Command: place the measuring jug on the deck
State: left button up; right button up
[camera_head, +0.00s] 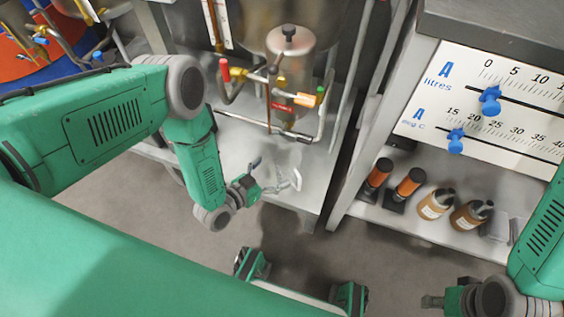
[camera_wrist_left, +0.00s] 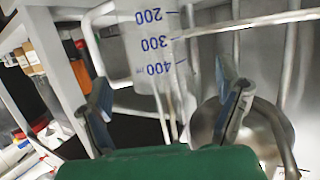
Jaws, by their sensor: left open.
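The measuring jug (camera_wrist_left: 158,85) is whitish and see-through, with blue marks 200, 300 and 400, and shows between my left fingers in the left wrist view. In the head view a pale handle-like shape (camera_head: 296,179) lies just right of my left gripper (camera_head: 268,176); the jug's body is hard to make out there. My left gripper (camera_wrist_left: 165,100) is open, a finger on each side of the jug. I cannot tell whether they touch. The pale grey deck (camera_head: 315,160) lies under a steel tank. My right gripper (camera_head: 432,301) is at the bottom right; its jaws are unclear.
A steel tank (camera_head: 285,75) with pipes and coloured valve handles rises behind my left gripper. On the right, a shelf (camera_head: 385,212) holds brown bottles (camera_head: 436,204) and black-and-orange items (camera_head: 408,182) below a scale panel (camera_head: 470,115). Grey floor is clear in front.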

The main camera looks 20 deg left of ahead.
pick_arm(q)
jog(key=s+a+r+n+g+y, duration=0.1)
jog(key=s+a+r+g+y, duration=0.1)
jog(key=s, duration=0.5)
jog(key=s+a+r+n+g+y+p, duration=0.1)
jog(key=s+a+r+n+g+y, duration=0.1)
jog(key=s+a+r+g, duration=0.3)
jog(key=s+a+r+n+g+y+p, duration=0.1)
jog(key=s+a+r+g, duration=0.3)
jog(key=s, duration=0.7)
notch_tip(320, 180, up, 2)
jog(key=shift+a+g+y, duration=0.15)
jog(key=shift+g+y, duration=0.45)
jog(key=shift+g, duration=0.2)
notch_tip(320, 180, up, 13)
jog(key=p, duration=1.3)
jog(key=shift+f, duration=0.2)
